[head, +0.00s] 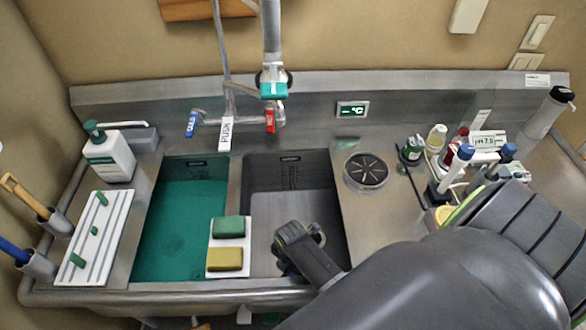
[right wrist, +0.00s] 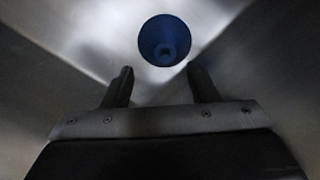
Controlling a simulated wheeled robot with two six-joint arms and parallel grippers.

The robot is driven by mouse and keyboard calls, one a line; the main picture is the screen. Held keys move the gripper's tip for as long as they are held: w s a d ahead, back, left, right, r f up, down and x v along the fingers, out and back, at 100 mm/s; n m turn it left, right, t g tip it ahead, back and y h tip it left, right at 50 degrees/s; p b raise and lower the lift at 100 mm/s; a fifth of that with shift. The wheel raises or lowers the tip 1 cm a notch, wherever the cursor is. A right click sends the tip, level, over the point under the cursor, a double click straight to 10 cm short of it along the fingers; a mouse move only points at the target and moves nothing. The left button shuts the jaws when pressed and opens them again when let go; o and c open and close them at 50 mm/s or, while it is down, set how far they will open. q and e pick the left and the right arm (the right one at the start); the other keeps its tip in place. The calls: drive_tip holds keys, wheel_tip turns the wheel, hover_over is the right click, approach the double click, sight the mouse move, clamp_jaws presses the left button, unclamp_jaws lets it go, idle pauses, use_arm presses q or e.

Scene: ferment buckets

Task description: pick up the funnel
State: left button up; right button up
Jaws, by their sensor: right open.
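The blue funnel (right wrist: 165,40) shows in the right wrist view, at the top centre, as a round cone with a ring at its middle. It lies beyond my fingertips, roughly in line with the gap between them and apart from both. My right gripper (right wrist: 159,72) is open, with nothing between its fingers. In the head view my right gripper (head: 294,262) is down inside the right sink basin (head: 262,195), and the arm hides much of that basin's near right part. I cannot make out the funnel clearly there. My left gripper is not in view.
The left basin (head: 180,215) holds green liquid. Sponges (head: 228,227) sit on a white holder at the divider. A tap (head: 273,85) hangs above. Bottles and probes (head: 462,155) crowd the right counter. A white drying rack (head: 95,238) stands left.

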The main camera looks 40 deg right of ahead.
sight(293, 275)
drive_tip(key=shift+s+f, duration=0.2)
drive_tip(key=shift+f, duration=1.1)
drive_tip(key=shift+s+f, duration=0.2)
drive_tip(key=shift+f, duration=1.1)
clamp_jaws()
